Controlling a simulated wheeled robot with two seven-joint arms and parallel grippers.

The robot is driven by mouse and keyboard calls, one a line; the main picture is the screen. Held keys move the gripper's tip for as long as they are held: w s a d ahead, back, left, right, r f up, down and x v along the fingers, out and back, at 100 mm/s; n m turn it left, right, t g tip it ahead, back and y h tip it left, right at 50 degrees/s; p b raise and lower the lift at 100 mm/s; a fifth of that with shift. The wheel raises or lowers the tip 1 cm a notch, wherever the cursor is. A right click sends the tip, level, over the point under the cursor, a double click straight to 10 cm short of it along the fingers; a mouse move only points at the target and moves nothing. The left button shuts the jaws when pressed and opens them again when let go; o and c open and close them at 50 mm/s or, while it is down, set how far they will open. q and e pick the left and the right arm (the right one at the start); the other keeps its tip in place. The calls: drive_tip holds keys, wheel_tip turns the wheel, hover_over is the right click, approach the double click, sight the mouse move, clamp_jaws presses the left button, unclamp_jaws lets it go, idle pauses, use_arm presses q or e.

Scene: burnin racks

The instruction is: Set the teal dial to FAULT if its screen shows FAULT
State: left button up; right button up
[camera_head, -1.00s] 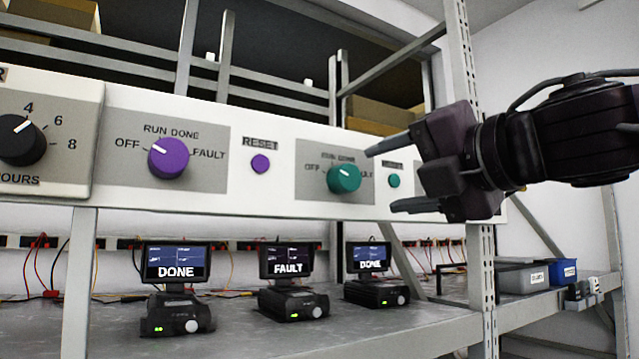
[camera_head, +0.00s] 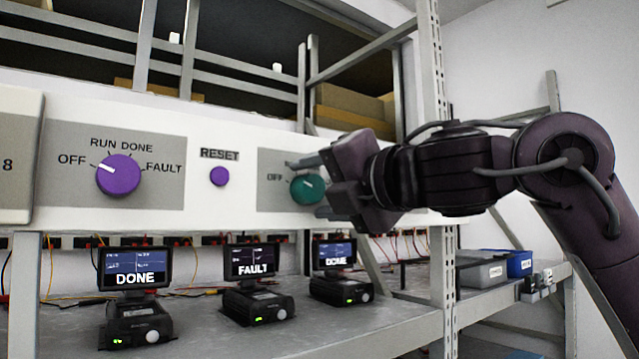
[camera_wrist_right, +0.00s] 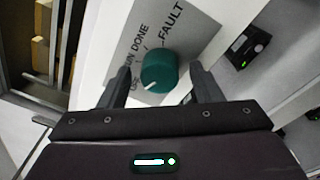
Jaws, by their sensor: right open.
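The teal dial (camera_head: 307,189) sits on a grey plate of the white panel, partly hidden by my right gripper. The right gripper (camera_head: 302,189) is open, with its fingers above and below the dial. In the right wrist view the teal dial (camera_wrist_right: 158,72) stands between the open fingers (camera_wrist_right: 161,75), with gaps beside it. Its white mark appears to lie toward the OFF side; FAULT is printed beyond it. Below are three screens: left DONE (camera_head: 135,268), middle FAULT (camera_head: 251,261), right DONE (camera_head: 334,254). I cannot tell which belongs to the teal dial. My left gripper is out of view.
A purple dial (camera_head: 118,175) and a purple reset button (camera_head: 219,176) are left of the teal dial. A metal post (camera_head: 437,280) stands right of the screens. Grey and blue bins (camera_head: 519,263) are on the right shelf. Cables hang behind the screens.

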drive_tip(key=shift+d, duration=0.15)
drive_tip(key=c, duration=1)
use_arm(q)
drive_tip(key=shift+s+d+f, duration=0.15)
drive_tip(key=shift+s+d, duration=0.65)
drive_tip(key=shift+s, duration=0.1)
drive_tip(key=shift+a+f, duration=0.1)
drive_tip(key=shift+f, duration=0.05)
use_arm(e)
drive_tip(key=shift+f+m, duration=0.1)
drive_tip(key=shift+m, duration=0.2)
drive_tip(key=shift+f+m+b, duration=0.1)
drive_tip(key=shift+m+b, duration=0.55)
drive_tip(key=shift+m, duration=0.35)
drive_tip(key=m+b, duration=0.1)
drive_tip(key=m, duration=0.2)
drive_tip(key=shift+m, duration=0.4)
drive_tip(key=m+b, duration=0.2)
drive_tip(key=m, duration=0.2)
drive_tip(key=shift+a+t, duration=0.2)
drive_tip(key=shift+t, duration=0.1)
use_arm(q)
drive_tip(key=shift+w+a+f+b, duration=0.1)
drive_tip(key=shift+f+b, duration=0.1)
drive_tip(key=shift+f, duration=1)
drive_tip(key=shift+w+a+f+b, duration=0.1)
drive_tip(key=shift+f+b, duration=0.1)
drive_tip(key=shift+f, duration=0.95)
use_arm(e)
drive_tip(key=shift+m, duration=1.4)
